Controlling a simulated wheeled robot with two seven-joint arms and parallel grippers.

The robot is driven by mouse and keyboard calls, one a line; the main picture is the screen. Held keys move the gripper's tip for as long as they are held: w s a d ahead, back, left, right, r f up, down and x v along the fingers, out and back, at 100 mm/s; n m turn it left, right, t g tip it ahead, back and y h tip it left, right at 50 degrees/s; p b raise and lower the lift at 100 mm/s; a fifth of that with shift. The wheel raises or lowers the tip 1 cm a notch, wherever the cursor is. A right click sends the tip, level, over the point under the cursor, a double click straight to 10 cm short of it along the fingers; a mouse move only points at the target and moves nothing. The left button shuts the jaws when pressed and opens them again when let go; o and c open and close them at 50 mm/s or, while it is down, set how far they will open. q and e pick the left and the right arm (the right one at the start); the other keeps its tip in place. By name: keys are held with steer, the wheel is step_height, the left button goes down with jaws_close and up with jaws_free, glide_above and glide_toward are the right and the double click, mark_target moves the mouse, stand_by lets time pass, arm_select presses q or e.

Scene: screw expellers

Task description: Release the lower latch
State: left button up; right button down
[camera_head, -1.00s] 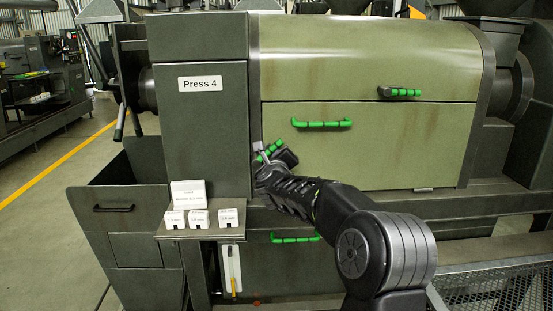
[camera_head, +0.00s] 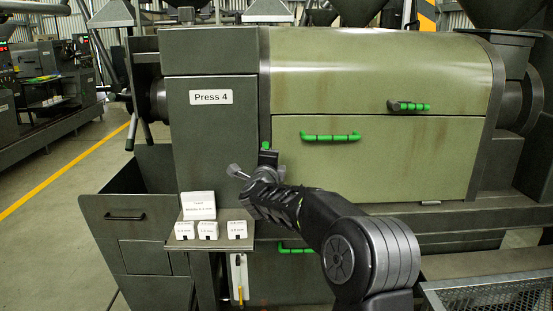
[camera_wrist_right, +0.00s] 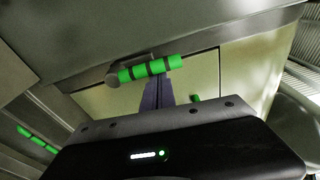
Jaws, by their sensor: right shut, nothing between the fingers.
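A green-banded latch (camera_head: 265,146) sits at the seam between the dark press housing and the green doors. In the head view only a small upright green end shows above my right gripper (camera_head: 264,170), which covers the rest. In the right wrist view a green-banded grip (camera_wrist_right: 150,68) with a dark pivot at its left end lies just beyond the shut fingers of my right gripper (camera_wrist_right: 160,92). I cannot tell whether they touch it. The fingers are shut and empty. My left gripper is not in view.
A green handle (camera_head: 330,137) is on the lower door and another (camera_head: 408,106) on the upper cover. A lower green handle (camera_head: 294,249) is partly behind my arm. A small shelf (camera_head: 210,244) with white blocks (camera_head: 208,230) stands left of my gripper. A mesh guard (camera_head: 495,298) is at the lower right.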

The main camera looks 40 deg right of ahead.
steer(key=shift+w+a+r, duration=0.1)
steer(key=shift+w+a, duration=0.05)
stand_by(0.4)
steer(key=d, duration=0.1)
steer(key=s+d+b, duration=0.1)
steer(key=s+d, duration=0.1)
steer(key=shift+d+b, duration=0.4)
steer(key=b, duration=0.2)
glide_toward(287, 150)
steer(key=v, duration=0.5)
steer(key=shift+s+a+r, duration=0.1)
steer(key=shift+a, duration=0.05)
